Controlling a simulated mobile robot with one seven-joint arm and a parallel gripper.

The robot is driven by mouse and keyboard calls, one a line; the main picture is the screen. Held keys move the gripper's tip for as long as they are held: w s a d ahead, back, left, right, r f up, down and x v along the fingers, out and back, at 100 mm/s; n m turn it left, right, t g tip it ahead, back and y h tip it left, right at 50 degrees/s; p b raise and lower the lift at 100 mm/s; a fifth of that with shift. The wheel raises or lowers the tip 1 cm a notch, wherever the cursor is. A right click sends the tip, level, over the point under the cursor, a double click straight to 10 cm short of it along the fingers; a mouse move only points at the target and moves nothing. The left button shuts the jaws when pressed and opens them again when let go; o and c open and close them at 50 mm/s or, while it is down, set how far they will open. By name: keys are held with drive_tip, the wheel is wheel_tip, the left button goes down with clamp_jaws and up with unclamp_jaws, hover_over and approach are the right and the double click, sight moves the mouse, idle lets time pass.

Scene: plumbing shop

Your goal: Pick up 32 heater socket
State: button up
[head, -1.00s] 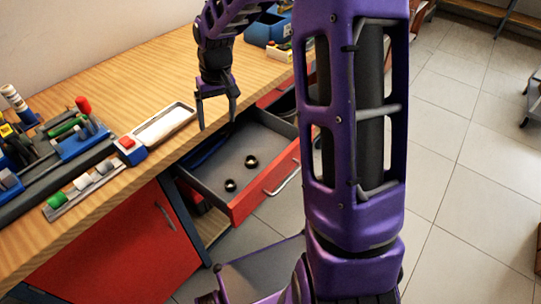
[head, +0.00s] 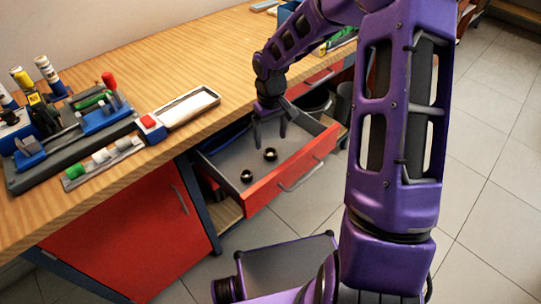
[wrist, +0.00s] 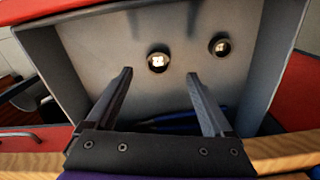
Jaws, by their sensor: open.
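Two small dark round sockets with shiny centres lie in the open drawer (head: 228,160). One socket (head: 270,154) is under my gripper (head: 269,142); the other socket (head: 247,176) is nearer the drawer's left front. I cannot read any size, so I cannot tell which is the 32 heater socket. My gripper is open and empty, pointing down above the drawer. In the wrist view, one socket (wrist: 158,62) shows ahead between the fingers (wrist: 159,74), looking slightly larger; the other socket (wrist: 221,47) is to the right, outside them.
The drawer's red front (head: 290,176) and grey side walls surround the sockets. A blue item (wrist: 176,120) lies at the drawer's back. The wooden worktop (head: 170,70) overhangs behind, bearing a tray (head: 188,108) and tools. The drawer floor between the sockets and walls is mostly clear.

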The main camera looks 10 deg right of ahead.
sight(270, 152)
drive_tip(key=shift+w+f+b, duration=0.2)
drive_tip(key=shift+f+b, duration=0.1)
drive_tip(key=shift+f, duration=1.3)
drive_tip(key=shift+w+f+b, duration=0.15)
drive_tip(key=shift+f+b, duration=0.1)
drive_tip(key=shift+f, duration=1.3)
drive_tip(key=shift+c, duration=0.2)
clamp_jaws()
